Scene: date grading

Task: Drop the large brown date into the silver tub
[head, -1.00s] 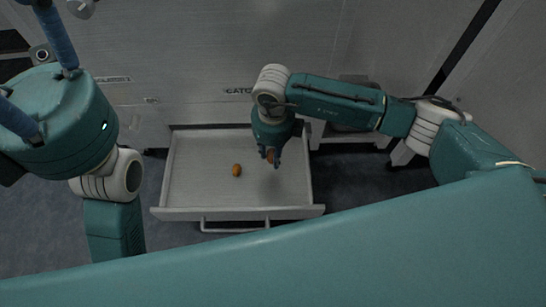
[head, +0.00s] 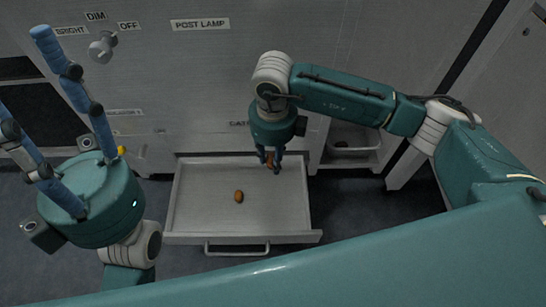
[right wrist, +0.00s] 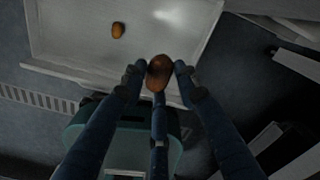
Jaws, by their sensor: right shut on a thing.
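A brown date (head: 270,160) is held between the fingertips of my right gripper (head: 270,164), above the right part of an open drawer. In the right wrist view the date (right wrist: 159,72) sits between the fingers of the right gripper (right wrist: 159,70) and looks brown. A second, orange-brown date (head: 239,196) lies on the drawer floor; it also shows in the right wrist view (right wrist: 118,30). My left gripper (head: 22,70) is at the left, its blue fingers spread upward and empty. I cannot make out the silver tub with certainty.
The pale drawer (head: 190,226) with its front handle (head: 237,248) stands out from a grey cabinet. A small grey container (head: 352,150) is in an open cubby to the right of the drawer. A knob (head: 103,47) sits on the cabinet front at upper left.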

